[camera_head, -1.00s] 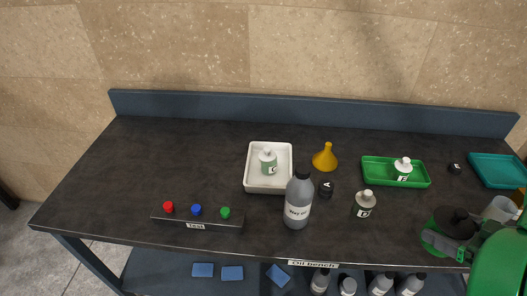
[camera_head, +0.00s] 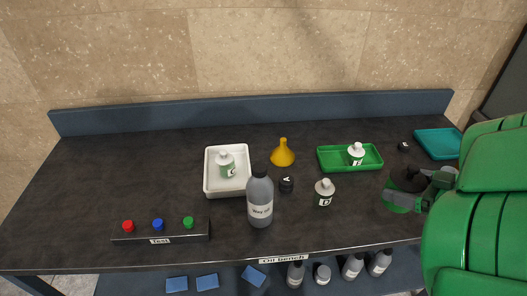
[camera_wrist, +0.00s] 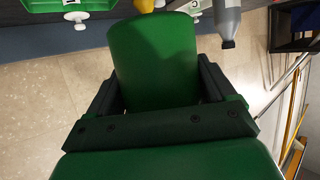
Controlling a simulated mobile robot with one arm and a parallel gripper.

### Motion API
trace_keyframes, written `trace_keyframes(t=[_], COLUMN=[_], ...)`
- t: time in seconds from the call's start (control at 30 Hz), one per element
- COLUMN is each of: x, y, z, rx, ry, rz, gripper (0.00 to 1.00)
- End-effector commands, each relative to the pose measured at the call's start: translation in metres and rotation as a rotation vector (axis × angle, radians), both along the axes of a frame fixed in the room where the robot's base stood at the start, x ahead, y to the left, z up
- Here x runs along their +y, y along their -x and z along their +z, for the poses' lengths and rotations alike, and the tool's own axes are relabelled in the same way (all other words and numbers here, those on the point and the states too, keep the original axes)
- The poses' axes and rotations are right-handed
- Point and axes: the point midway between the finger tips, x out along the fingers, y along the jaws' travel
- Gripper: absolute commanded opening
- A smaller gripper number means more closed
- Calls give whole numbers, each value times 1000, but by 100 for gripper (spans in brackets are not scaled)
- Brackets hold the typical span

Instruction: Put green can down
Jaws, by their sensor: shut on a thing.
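The green can is between my gripper's (camera_head: 418,187) fingers at the right of the bench in the head view. Its green side (camera_head: 396,204) and dark top show there, partly covered by the fingers. In the wrist view the green can (camera_wrist: 153,60) fills the middle, with a dark finger on each side; my gripper (camera_wrist: 157,88) is shut on it. The dark bench (camera_head: 330,225) lies below or under the can. I cannot tell whether the can's base touches it.
A teal tray (camera_head: 437,143) is at the back right.

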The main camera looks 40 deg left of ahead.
Motion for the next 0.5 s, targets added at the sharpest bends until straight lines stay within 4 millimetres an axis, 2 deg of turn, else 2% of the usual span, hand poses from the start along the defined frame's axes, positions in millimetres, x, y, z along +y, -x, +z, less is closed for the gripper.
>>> trace_keyframes(t=[0.27, 0.5], x=[23, 53], y=[-40, -82], z=[-18, -31], rx=[2, 2], ry=[-3, -4], rz=[-1, -17], gripper=[44, 44])
